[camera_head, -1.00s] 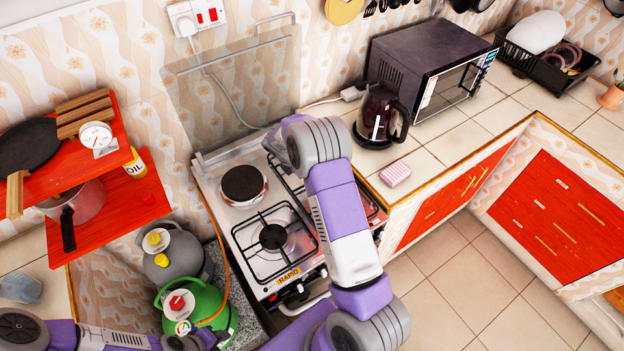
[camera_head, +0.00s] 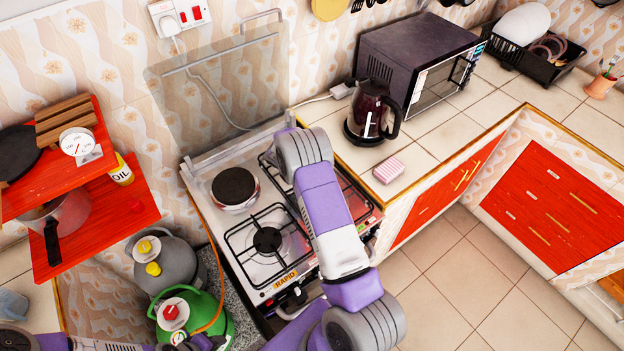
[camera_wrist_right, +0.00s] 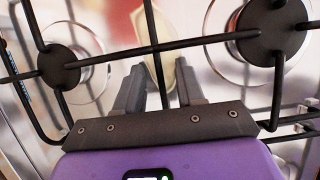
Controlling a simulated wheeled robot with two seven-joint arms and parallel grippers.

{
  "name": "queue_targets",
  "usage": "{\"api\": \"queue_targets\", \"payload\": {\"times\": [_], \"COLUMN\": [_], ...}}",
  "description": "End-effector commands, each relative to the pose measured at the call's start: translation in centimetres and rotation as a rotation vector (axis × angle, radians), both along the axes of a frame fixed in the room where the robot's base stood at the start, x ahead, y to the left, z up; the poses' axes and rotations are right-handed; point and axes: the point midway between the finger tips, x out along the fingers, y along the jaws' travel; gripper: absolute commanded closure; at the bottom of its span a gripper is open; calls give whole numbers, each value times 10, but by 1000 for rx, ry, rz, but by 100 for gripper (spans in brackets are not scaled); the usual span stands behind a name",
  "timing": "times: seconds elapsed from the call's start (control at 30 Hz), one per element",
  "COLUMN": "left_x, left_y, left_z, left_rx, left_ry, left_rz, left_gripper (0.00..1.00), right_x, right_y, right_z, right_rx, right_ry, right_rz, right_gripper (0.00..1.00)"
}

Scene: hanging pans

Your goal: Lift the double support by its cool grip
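The double support is a black wire pan support over two burners on the right side of the stove. In the head view it is mostly hidden beneath my right arm. The right wrist view shows its dark bars (camera_wrist_right: 215,40) crossing the picture, with a burner on each side. My right gripper (camera_wrist_right: 158,78) is open, its two grey fingers pointing at the middle of the support. One bar runs into the gap between the fingers; I cannot tell whether they touch it. In the head view this gripper is hidden. My left gripper is not in view; only part of its arm shows.
The stove (camera_head: 215,160) also has a bare hotplate (camera_head: 234,187) and a smaller single support (camera_head: 268,217). A kettle (camera_head: 372,112) and a pink-striped sponge (camera_head: 389,170) stand on the counter to the right. Gas cylinders (camera_head: 195,318) and red shelves (camera_head: 120,215) are at left.

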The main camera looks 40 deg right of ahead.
Motion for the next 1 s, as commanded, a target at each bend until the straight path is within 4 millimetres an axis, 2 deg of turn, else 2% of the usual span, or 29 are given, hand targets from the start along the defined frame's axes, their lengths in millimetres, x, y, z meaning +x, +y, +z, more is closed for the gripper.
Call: {"api": "queue_targets", "payload": {"times": [0.07, 0.3, 1.0], "left_x": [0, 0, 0], "left_y": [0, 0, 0], "left_z": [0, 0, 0], "left_rx": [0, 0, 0], "left_ry": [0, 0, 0], "left_rz": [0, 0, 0], "left_gripper": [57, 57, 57], "right_x": [0, 0, 0], "right_y": [0, 0, 0], "right_z": [0, 0, 0], "right_rx": [0, 0, 0], "right_ry": [0, 0, 1], "right_rz": [0, 0, -1], "right_gripper": [63, 100, 100]}}
